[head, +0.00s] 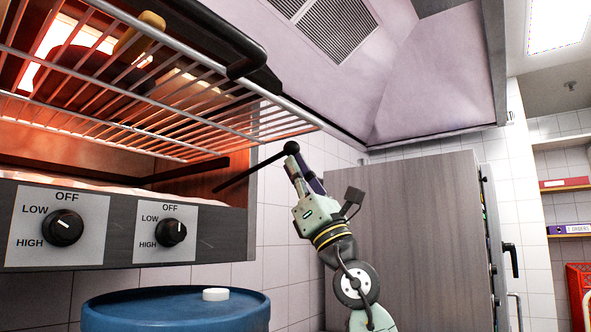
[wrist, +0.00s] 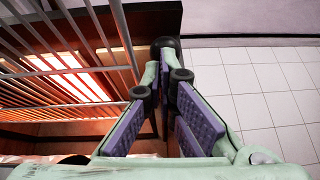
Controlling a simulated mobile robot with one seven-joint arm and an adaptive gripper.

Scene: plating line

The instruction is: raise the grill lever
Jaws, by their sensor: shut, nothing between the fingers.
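The grill lever (head: 240,178) is a thin black rod with a round black knob at its end. It slants up and to the right from the grill's right side. My gripper (head: 297,165) is shut and empty, its fingertips pointing up just under the knob. In the wrist view, my gripper (wrist: 167,72) shows purple pads, and the lever's dark knob (wrist: 165,45) sits just beyond the fingertips. I cannot tell whether they touch. The lever's rod is mostly hidden behind the fingers there.
A wire rack (head: 150,110) under a glowing heater overhangs the left. The control panel with two knobs (head: 63,228) is below. A blue drum (head: 175,312) with a white puck (head: 215,294) stands beneath. A grey cabinet (head: 400,230) is behind my arm.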

